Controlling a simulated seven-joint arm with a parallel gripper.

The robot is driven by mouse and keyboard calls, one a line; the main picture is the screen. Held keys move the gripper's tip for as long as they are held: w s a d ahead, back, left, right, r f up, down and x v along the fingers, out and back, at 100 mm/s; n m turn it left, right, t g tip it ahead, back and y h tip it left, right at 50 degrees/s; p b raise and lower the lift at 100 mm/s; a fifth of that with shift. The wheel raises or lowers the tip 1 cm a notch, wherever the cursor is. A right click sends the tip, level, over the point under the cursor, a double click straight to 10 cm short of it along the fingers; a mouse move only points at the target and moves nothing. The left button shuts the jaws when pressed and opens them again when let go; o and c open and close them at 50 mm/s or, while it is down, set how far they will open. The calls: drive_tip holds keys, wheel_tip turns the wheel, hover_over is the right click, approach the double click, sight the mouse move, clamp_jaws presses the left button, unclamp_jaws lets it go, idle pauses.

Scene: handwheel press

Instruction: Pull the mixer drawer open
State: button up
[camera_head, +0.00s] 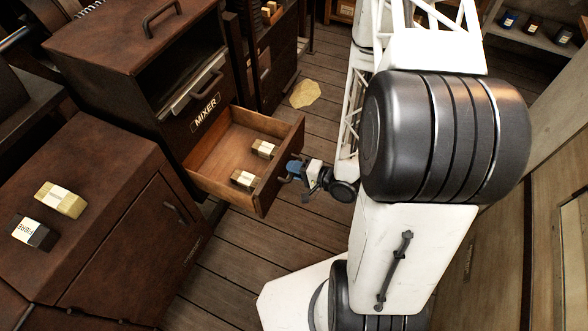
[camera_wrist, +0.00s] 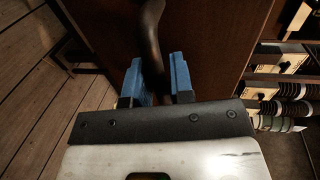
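The mixer drawer (camera_head: 222,151) is a wooden drawer below the slot and the MIXER label (camera_head: 205,114). It stands pulled well out of the dark brown cabinet, with two small labelled blocks (camera_head: 264,149) inside. My gripper (camera_head: 296,170) is at the drawer's front face. In the wrist view, the blue fingers (camera_wrist: 158,82) of my gripper lie on either side of the dark curved drawer handle (camera_wrist: 152,32), which fills the gap between them.
A yellowish block (camera_head: 60,199) and a dark, white-labelled block (camera_head: 35,232) sit on the brown cabinet at the left. A pale yellow patch (camera_head: 305,94) lies on the plank floor. Small jars (camera_head: 533,26) stand on a shelf at the upper right. Floor in front of the drawer is clear.

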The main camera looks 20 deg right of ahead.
drive_tip(key=shift+o, duration=1.4)
drive_tip(key=shift+s, duration=0.15)
drive_tip(key=v, duration=0.7)
drive_tip(key=shift+d, duration=0.25)
drive_tip(key=shift+s, duration=0.15)
drive_tip(key=shift+r, duration=0.1)
